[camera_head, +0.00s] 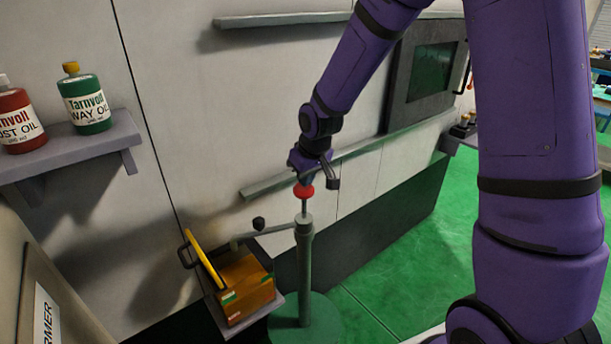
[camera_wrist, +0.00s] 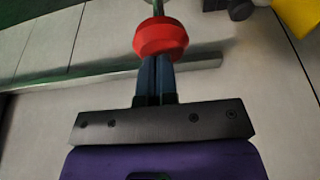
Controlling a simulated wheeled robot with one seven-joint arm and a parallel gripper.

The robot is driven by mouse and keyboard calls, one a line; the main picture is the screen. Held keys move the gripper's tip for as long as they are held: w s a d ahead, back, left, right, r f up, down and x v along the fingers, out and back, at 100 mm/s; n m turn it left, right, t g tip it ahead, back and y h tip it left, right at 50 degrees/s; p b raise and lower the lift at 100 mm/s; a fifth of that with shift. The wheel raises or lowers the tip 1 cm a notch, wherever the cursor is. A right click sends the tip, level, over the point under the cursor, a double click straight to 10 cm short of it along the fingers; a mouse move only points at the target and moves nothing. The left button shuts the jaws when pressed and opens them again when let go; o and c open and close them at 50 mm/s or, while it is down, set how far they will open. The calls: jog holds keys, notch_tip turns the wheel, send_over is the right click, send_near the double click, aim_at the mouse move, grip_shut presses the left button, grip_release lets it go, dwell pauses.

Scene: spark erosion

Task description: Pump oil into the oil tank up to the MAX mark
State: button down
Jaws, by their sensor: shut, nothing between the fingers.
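The oil tank (camera_head: 245,284) is a small amber box with its yellow lid (camera_head: 205,261) standing open. Small green and red marks show on its front, but no lettering or exact level can be read. Beside it stands a green hand pump (camera_head: 305,265) with a thin rod topped by a red knob (camera_head: 304,192). A spout (camera_head: 265,233) runs from the pump toward the tank. My gripper (camera_head: 307,180) is shut and empty, pointing down at the knob. In the wrist view its closed fingers (camera_wrist: 155,60) meet the red knob (camera_wrist: 160,38) or nearly so; contact cannot be told.
A shelf (camera_head: 70,150) at the left holds a green way oil bottle (camera_head: 85,98) and a red oil bottle (camera_head: 18,122). Rails (camera_head: 270,190) run along the machine wall behind the pump. A dark screen (camera_head: 431,72) is at the upper right. Green floor (camera_head: 425,265) lies open right of the pump.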

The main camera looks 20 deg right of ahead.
aim_at(306, 192)
jog(key=shift+f, duration=2.6)
jog(key=shift+s, duration=0.1)
jog(key=shift+r, duration=0.2)
notch_tip(306, 192, up, 4)
jog(key=shift+r, duration=0.1)
jog(key=v, duration=0.9)
jog(key=shift+r, duration=0.35)
